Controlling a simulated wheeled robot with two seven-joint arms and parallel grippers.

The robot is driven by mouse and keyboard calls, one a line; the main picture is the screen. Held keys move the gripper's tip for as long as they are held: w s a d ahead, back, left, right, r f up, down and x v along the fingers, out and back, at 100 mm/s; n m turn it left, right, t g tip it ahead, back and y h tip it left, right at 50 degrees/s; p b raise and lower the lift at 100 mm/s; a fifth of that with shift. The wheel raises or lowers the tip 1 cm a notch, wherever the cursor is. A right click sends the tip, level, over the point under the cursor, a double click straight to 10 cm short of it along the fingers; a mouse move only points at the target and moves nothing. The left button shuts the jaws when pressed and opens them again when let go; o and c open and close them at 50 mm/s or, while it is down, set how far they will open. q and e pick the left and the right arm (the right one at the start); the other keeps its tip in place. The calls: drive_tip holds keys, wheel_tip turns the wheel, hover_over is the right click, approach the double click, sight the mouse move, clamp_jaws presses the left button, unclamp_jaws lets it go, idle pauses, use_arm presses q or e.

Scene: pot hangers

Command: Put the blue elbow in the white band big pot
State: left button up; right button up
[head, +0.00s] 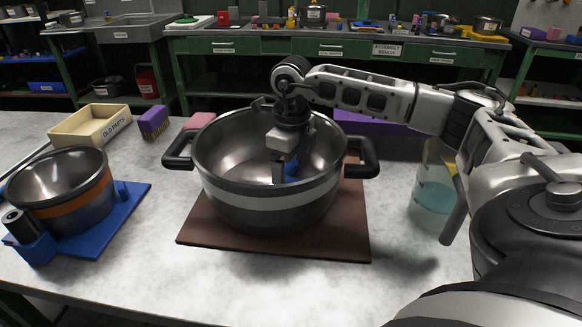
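The big pot with the white band (262,203) stands upright on a brown mat, with black handles at its left, right and back. My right gripper (283,177) reaches down inside the pot from above. The blue elbow (292,168) shows as a small blue patch inside the pot, right beside the gripper's fingers. The fingers partly cover it, and I cannot tell whether they grip it or whether it touches the pot floor. My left gripper is not in view.
A smaller pot with an orange band (84,205) stands on a blue mat (113,229) at the left. An old parts box (79,129), a purple-and-tan brush (153,122) and a pink block (200,120) lie behind. A jar with bluish liquid (432,195) stands right.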

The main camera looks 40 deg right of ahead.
drive_tip(key=shift+o, duration=0.3)
wheel_tip(320, 180, up, 12)
drive_tip(key=p, duration=0.1)
drive_tip(key=shift+r, duration=0.2)
drive_tip(key=shift+r, duration=0.1)
idle(0.5)
